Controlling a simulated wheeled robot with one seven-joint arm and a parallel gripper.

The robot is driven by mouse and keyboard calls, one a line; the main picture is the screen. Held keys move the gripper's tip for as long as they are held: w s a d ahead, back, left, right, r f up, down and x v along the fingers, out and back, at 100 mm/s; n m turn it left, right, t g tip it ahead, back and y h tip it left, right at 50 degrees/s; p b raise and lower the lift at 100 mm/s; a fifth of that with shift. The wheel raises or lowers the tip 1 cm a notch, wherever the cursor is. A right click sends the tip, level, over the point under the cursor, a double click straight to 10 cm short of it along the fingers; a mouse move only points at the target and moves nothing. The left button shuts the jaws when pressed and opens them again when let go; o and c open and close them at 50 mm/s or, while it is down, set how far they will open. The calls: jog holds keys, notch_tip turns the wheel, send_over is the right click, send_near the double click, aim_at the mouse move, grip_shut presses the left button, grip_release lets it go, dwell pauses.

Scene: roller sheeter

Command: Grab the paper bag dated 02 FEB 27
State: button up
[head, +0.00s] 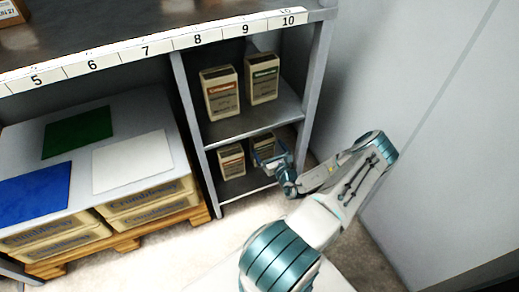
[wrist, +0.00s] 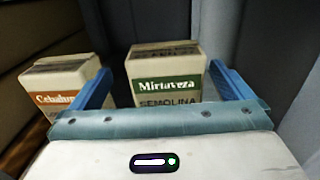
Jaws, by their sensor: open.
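A cream paper bag with a green Mirtaveza semolina label (wrist: 166,66) stands upright straight ahead in the wrist view. Dark print shows along its top, too blurred to read as a date. My gripper (wrist: 160,74) is open, with one blue finger to each side of this bag; I cannot tell if they touch it. In the head view my gripper (head: 273,161) is at the lower shelf, in front of the right-hand bag (head: 263,142) and partly hiding it. A bag with an orange label (wrist: 60,82) stands to the left, outside my left finger; it also shows in the head view (head: 231,161).
Two more bags, orange-labelled (head: 220,93) and green-labelled (head: 263,78), stand on the shelf above. The grey shelf board (head: 235,129) lies close over my gripper.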

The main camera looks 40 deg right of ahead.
aim_at(261, 135)
jog(key=x, duration=0.2)
jog(key=b+x, duration=0.1)
jog(key=shift+w+d+f, duration=0.1)
jog(key=shift+w+d, duration=0.2)
jog(key=shift+d, duration=0.1)
jog(key=b+x, duration=0.3)
jog(key=x, duration=0.2)
jog(key=shift+w, duration=0.35)
jog(key=shift+c, duration=0.3)
jog(key=c, duration=1.5)
jog(key=shift+r, duration=0.25)
jog(key=shift+c, duration=0.6)
